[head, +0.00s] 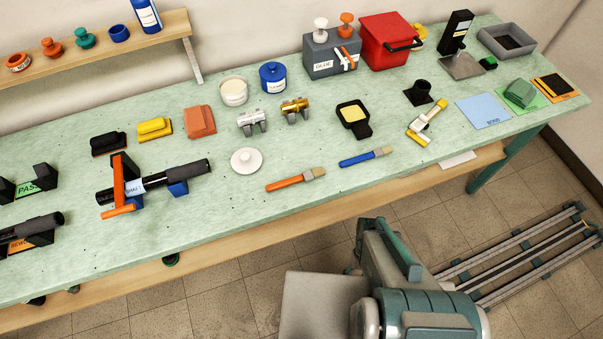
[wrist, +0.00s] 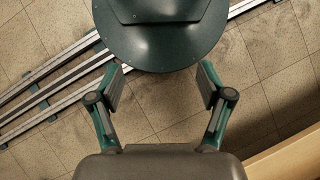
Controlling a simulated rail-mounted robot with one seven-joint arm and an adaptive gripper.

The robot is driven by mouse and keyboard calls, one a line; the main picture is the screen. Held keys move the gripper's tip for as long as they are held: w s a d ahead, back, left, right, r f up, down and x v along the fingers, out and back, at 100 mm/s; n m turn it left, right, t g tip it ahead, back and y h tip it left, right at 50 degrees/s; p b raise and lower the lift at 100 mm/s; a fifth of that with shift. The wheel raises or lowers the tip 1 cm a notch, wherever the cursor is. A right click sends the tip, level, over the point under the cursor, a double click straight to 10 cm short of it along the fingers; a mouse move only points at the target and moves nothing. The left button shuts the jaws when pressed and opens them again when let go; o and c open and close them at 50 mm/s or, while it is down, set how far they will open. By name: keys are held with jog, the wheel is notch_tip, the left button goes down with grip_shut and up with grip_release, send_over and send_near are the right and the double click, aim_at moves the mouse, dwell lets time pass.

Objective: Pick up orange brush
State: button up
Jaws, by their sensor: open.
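The orange brush (head: 296,180) lies flat near the front edge of the green bench top in the head view. Its orange handle points left and its pale bristle end points right. A blue-handled brush (head: 366,157) lies to its right, at a similar slant. My gripper (wrist: 161,88) shows in the wrist view, its two fingers spread wide with nothing between them. It is over the tiled floor and the rail, away from the brush. The brush does not show in the wrist view. My gripper's fingers cannot be made out in the head view.
A white round lid (head: 247,161) sits just behind and left of the brush. A black shaft on blue supports (head: 178,188), with an orange clamp, stands farther left. A black tray with a pale pad (head: 353,117) lies behind the blue brush. The bench front (head: 240,226) near the brush is clear.

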dwell(0.4)
jog(key=c, duration=0.6)
jog(key=shift+o, duration=0.2)
jog(key=shift+a, duration=0.1)
